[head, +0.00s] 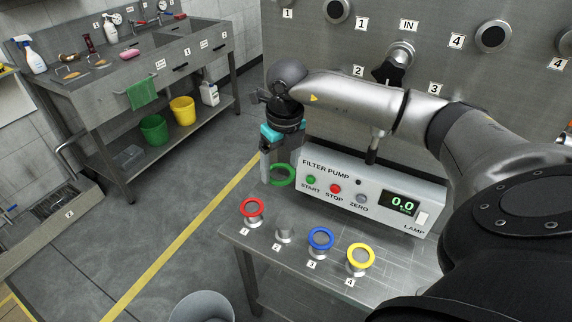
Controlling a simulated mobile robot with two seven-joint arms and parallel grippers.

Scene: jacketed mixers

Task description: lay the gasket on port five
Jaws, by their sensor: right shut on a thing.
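My right gripper (268,177) is shut on a green ring gasket (284,175). It holds the gasket beside the left end of the filter pump box, above the left back part of the bench. The numbered stubs on the bench carry a red ring (252,207) at 1, a blue ring (320,238) at 3 and a yellow ring (361,256) at 4. I see no port marked five. My left gripper is not in view.
The filter pump box (328,172), reading 0.0, stands at the back of the steel bench (300,270). Behind it is a steel panel (300,48) with numbered ports. A grey bin (201,306) stands on the floor in front. A sink bench (150,75) is far left.

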